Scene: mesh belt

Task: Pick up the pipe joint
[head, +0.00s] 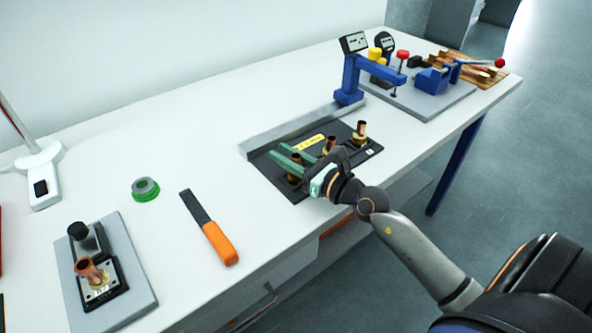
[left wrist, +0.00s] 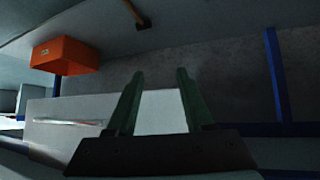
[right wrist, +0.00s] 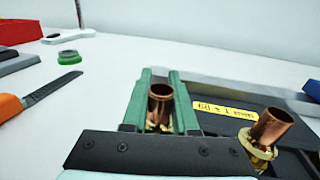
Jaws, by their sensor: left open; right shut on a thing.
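Several copper pipe joints with brass bases stand on a black tray (head: 270,167). My right gripper (head: 285,158) reaches over the tray's near left end, shut on the leftmost pipe joint (head: 295,166). In the right wrist view this pipe joint (right wrist: 160,102) stands upright between the green fingers; its base is partly hidden. A second pipe joint (head: 330,145) and a third (head: 360,131) stand further right on the tray. The second one shows tilted in the right wrist view (right wrist: 268,128). My left gripper (left wrist: 160,100) is open and empty, away from the table top.
A fixture plate (head: 140,260) at the front left holds another copper piece (head: 88,270). An orange-handled tool (head: 218,243) and a green ring (head: 145,190) lie on the table. A blue press (head: 350,80) stands behind the tray. An orange bin (left wrist: 65,56) shows in the left wrist view.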

